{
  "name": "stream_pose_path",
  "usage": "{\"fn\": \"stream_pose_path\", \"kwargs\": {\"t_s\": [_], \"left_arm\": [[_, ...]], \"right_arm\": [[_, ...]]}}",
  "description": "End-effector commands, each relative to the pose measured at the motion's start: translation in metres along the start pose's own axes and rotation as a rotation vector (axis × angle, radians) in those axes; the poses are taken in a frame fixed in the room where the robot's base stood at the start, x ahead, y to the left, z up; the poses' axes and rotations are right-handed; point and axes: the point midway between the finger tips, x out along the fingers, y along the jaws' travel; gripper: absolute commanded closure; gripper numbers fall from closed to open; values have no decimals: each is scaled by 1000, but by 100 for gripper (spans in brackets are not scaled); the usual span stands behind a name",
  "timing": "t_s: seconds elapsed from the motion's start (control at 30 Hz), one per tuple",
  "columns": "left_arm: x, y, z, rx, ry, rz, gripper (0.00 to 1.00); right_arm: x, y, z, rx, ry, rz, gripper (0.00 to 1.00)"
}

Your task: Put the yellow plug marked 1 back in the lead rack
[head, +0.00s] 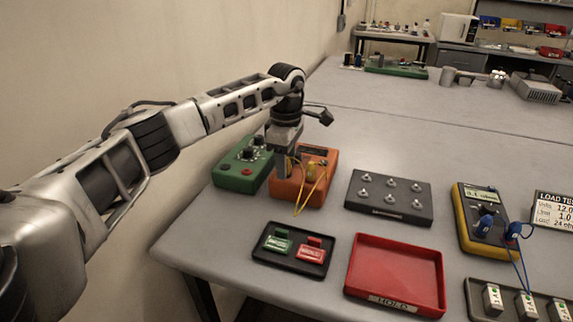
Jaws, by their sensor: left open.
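A yellow plug (311,171) stands on the orange box (285,193), with a thin yellow lead (303,206) looping down over the box's front. No number is readable on the plug. My left gripper (285,172) is open and points down over the orange box, just left of the plug. Its fingers hide part of the box, and I cannot tell whether anything is between them. A dark tray with white marked blocks (525,306), perhaps the lead rack, is at the bottom right, partly cut off. My right gripper is not in view.
A green box with knobs (238,178) sits left of the orange one. A dark box with several studs (389,199), a red tray (396,268), a tray with green and red tags (308,267), and a yellow meter (470,240) with blue plugs (486,224) crowd the bench.

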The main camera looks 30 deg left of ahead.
Motion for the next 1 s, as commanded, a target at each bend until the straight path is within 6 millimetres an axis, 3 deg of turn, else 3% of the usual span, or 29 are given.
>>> {"fn": "stream_pose_path", "kwargs": {"t_s": [0.2,0.37,0.4,1.0], "left_arm": [[0,0,0,-1,0,-1,56],[0,0,0,-1,0,-1,98],[0,0,0,-1,0,-1,100],[-14,0,0,-1,0,0,100]], "right_arm": [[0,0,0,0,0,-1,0],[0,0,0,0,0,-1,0],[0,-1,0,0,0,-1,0],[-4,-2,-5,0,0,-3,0]]}}
